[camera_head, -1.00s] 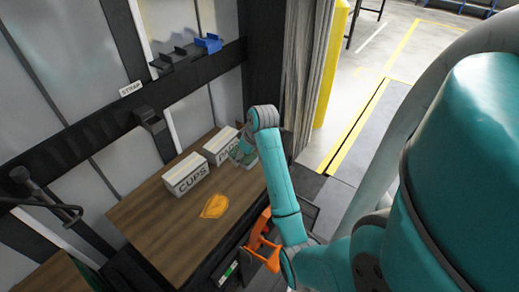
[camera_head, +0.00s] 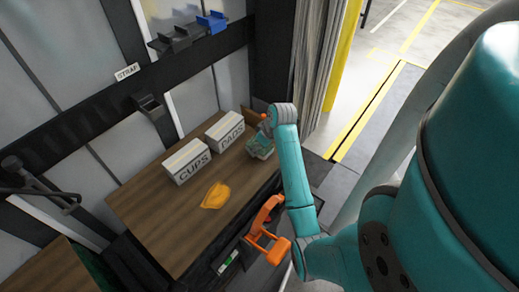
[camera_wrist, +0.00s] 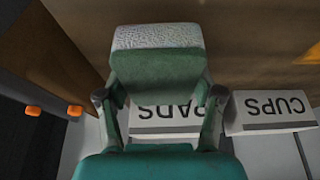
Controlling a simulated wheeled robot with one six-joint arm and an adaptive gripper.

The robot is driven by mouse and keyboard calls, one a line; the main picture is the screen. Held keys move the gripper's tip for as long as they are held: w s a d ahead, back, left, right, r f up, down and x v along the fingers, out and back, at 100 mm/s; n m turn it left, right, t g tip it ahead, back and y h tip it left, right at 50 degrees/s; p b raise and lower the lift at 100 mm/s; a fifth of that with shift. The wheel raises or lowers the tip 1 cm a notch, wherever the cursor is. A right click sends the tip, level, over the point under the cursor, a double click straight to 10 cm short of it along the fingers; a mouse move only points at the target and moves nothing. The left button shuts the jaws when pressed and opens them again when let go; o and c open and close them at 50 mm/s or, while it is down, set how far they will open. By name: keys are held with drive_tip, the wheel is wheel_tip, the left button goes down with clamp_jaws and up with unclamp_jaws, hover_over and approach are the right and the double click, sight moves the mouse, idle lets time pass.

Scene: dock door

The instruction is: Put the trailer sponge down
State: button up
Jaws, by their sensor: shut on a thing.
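The trailer sponge (camera_wrist: 158,62) is a green block with a pale, speckled face. It fills the middle of the wrist view. My gripper (camera_wrist: 159,97) is shut on it, with one finger on each side. In the head view the sponge (camera_head: 260,147) is at the back right of the wooden tabletop (camera_head: 160,228), right of the PADS box (camera_head: 225,132). My gripper (camera_head: 266,128) is partly hidden by my arm there. I cannot tell whether the sponge touches the wood.
The CUPS box (camera_head: 187,163) stands left of the PADS box. A yellow-orange cloth-like thing (camera_head: 216,195) lies in front of them. An orange bracket-like thing (camera_head: 267,232) is beyond the table's right edge. Blue and black holders (camera_head: 211,22) are on the wall rail. The table's front left is bare.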

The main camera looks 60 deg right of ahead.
drive_tip(key=shift+f, duration=0.95)
drive_tip(key=shift+f, duration=0.15)
drive_tip(key=o, duration=0.7)
drive_tip(key=shift+o, duration=0.2)
drive_tip(key=v, duration=1.2)
drive_tip(key=shift+r, duration=0.2)
